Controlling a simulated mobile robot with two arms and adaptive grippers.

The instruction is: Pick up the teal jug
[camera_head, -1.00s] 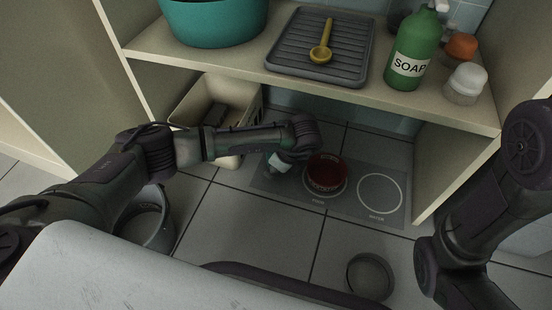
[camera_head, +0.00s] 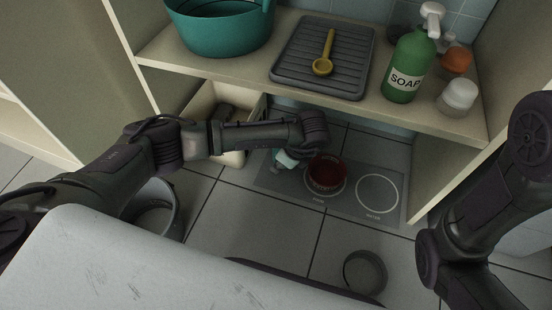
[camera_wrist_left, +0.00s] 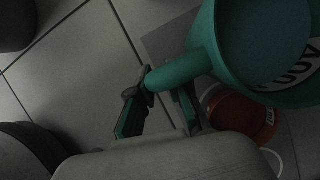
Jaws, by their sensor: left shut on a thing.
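The teal jug (camera_wrist_left: 255,50) fills the upper right of the left wrist view, with its round mouth, pale lettering on its wall and a thick handle. My left gripper (camera_wrist_left: 160,95) is shut on that handle, one finger on each side. In the head view my left arm hides most of the jug; only a small teal and pale part (camera_head: 285,160) shows below the wrist. I cannot tell how far it is above the floor. My right arm shows at the right edge of the head view, but its gripper is out of view.
A red bowl (camera_head: 327,174) stands on a grey mat (camera_head: 350,200) beside the jug. A beige bin (camera_head: 205,103) stands left under the shelf. The shelf (camera_head: 165,52) above holds a large teal pot (camera_head: 222,30), a ridged tray with a spoon, and a green soap bottle (camera_head: 408,68).

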